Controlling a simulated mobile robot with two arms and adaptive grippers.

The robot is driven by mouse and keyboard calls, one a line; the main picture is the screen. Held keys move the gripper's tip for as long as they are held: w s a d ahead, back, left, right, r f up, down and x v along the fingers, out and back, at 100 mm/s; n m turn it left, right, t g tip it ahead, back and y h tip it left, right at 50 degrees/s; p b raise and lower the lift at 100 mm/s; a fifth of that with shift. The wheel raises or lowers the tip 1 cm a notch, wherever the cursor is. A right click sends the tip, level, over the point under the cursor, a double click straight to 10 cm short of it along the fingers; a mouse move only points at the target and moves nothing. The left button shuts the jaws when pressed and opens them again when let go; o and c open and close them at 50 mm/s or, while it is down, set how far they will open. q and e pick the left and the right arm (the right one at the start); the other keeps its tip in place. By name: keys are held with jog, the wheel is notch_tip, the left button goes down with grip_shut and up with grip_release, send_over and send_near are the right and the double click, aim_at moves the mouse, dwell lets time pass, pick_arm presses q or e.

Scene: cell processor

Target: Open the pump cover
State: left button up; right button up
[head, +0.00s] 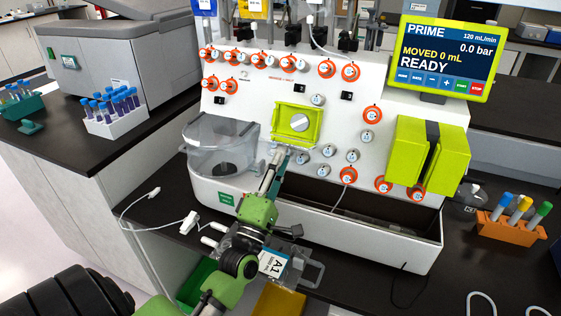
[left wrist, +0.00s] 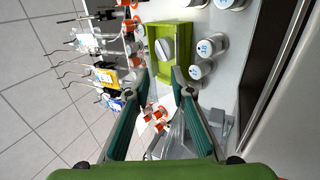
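The lime-green pump housing (head: 282,134) is a square frame on the white front panel of the machine. A pale round knob or disc (head: 299,122) shows at its middle. In the left wrist view the green housing (left wrist: 154,34) and the pale knob (left wrist: 165,49) lie beyond the fingertips. I cannot clearly tell the cover apart from the housing. My left gripper (head: 281,153) is just below the housing in the head view, with its fingers pointing up toward it. In the left wrist view the gripper (left wrist: 160,72) is open, with nothing between its fingers. My right gripper is out of view.
White round valves (head: 327,150) and orange-ringed connectors (head: 371,114) stick out around the pump. A clear bowl (head: 214,146) stands to its left. A lime-green clamshell block (head: 441,160) and a display (head: 445,58) reading READY are to the right.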

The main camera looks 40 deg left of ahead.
pick_arm(q)
jog(key=v, duration=1.2)
dwell(0.4)
